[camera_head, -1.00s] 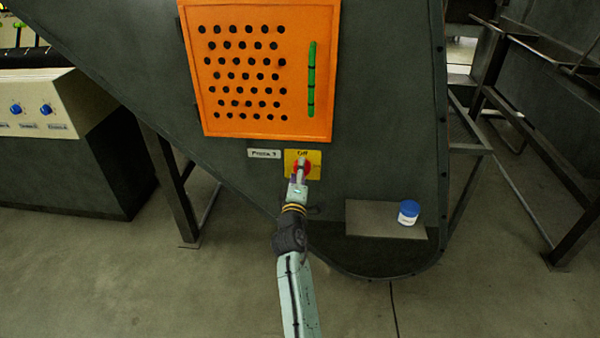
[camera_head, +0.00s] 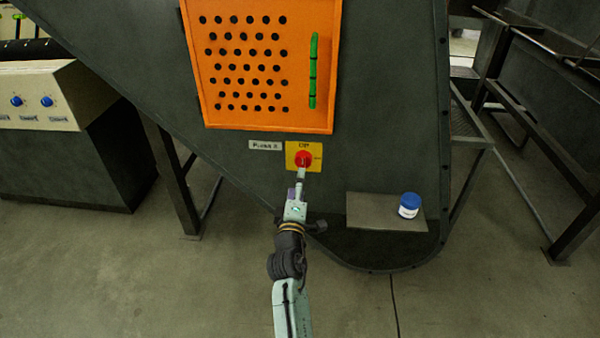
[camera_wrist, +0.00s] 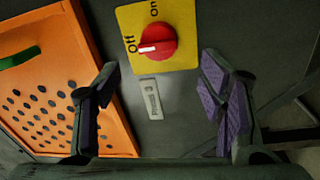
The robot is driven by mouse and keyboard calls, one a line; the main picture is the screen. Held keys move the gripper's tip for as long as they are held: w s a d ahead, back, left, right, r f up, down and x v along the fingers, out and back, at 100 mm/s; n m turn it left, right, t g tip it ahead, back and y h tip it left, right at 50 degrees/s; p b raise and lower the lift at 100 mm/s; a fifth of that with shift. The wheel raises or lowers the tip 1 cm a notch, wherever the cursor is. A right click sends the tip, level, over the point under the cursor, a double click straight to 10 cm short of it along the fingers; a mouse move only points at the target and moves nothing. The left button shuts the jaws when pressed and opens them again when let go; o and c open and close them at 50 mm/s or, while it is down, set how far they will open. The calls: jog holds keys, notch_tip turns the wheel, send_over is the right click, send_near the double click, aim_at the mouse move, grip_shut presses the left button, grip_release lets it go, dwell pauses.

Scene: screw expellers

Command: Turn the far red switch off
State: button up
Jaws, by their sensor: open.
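The red rotary switch (camera_head: 303,158) sits on a yellow plate below the orange panel of the dark machine. In the wrist view the red switch (camera_wrist: 158,42) shows its white mark pointing at the word "Off" on the yellow plate (camera_wrist: 184,13); "On" is at the plate's top edge. My gripper (camera_head: 299,188) is just below and in front of the switch in the head view. In the wrist view my gripper (camera_wrist: 160,82) has its fingers wide apart, with nothing between them, and the switch lies beyond the fingertips, apart from them.
The perforated orange panel (camera_head: 260,115) with a green handle is above the switch. A small label (camera_head: 265,145) is left of the plate. A blue-lidded jar (camera_head: 409,205) stands on a ledge at lower right. Metal legs and frames stand on both sides.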

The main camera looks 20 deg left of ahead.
jog(key=v, duration=0.3)
jog(key=shift+s+d, duration=0.1)
jog(key=shift+s, duration=0.3)
